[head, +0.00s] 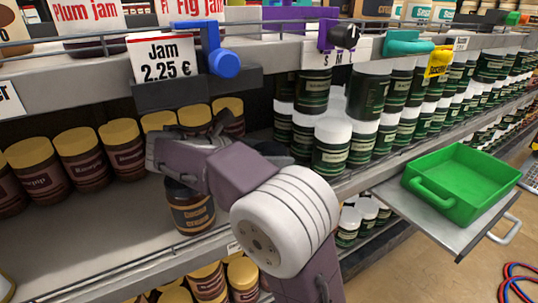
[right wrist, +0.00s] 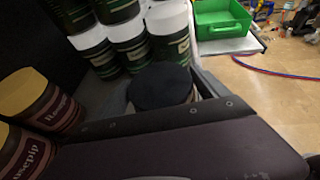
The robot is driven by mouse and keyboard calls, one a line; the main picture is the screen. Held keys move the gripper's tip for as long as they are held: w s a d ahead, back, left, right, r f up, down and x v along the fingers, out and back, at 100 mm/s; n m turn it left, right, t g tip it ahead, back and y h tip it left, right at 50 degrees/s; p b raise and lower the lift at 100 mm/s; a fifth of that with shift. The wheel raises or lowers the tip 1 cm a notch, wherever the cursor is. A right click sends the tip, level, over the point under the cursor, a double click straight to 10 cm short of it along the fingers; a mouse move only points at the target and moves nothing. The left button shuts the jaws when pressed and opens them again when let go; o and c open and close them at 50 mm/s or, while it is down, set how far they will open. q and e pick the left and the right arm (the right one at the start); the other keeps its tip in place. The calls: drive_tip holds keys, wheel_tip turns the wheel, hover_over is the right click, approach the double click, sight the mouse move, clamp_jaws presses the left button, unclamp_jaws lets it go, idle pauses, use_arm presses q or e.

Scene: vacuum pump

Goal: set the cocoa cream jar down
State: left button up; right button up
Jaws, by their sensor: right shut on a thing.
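The cocoa cream jar (head: 191,212) is dark with an orange-brown label. It is upright near the front edge of the shelf (head: 80,248) in the head view, under my right gripper (head: 180,160). My right gripper is shut on it; the fingers hide its upper part. In the right wrist view its round black lid (right wrist: 162,84) shows beyond the purple gripper body. I cannot tell whether its base touches the shelf. My left gripper is not in view.
Yellow-lidded jars (head: 82,155) stand in a row behind and to the left. White-lidded green jars (head: 332,150) are stacked to the right. Bare shelf lies left of the held jar. A green tray (head: 462,180) rests on a grey surface at the right.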

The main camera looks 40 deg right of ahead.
drive_tip(key=o, duration=2)
drive_tip(key=shift+f, duration=0.1)
drive_tip(key=shift+c, duration=0.2)
drive_tip(key=shift+r, duration=0.25)
drive_tip(key=p+v, duration=0.5)
drive_tip(key=v, duration=0.2)
drive_tip(key=shift+a, duration=0.25)
